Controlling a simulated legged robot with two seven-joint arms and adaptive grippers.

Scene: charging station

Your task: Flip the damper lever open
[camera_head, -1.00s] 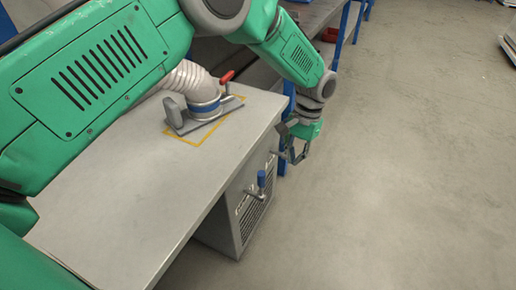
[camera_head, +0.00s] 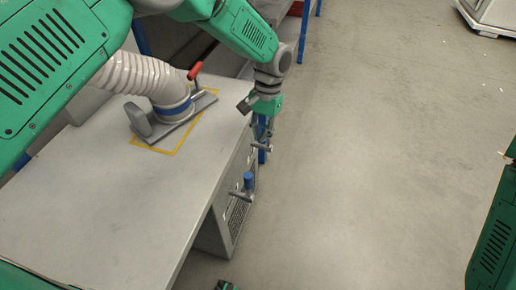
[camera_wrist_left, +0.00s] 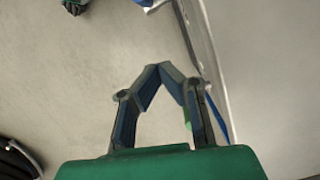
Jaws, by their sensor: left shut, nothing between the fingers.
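A blue-handled lever (camera_head: 248,182) stands upright on the side of the grey cabinet below the table's right edge. A red-handled lever (camera_head: 195,71) rises from the hose fitting on the tabletop; I cannot tell which is the damper lever. My left gripper (camera_head: 263,145) is shut and empty beside the table edge, above the blue-handled lever and apart from it in the picture. In the left wrist view its fingertips (camera_wrist_left: 160,70) meet with nothing between them. A blue tip, probably the same lever, shows at that view's top edge (camera_wrist_left: 143,3). A small dark-and-green part at the head view's bottom edge is probably my right gripper (camera_head: 225,286).
A ribbed hose (camera_head: 130,72) joins a grey fitting (camera_head: 170,120) inside a yellow outline on the table (camera_head: 90,195). A vented cabinet (camera_head: 215,238) stands beneath.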

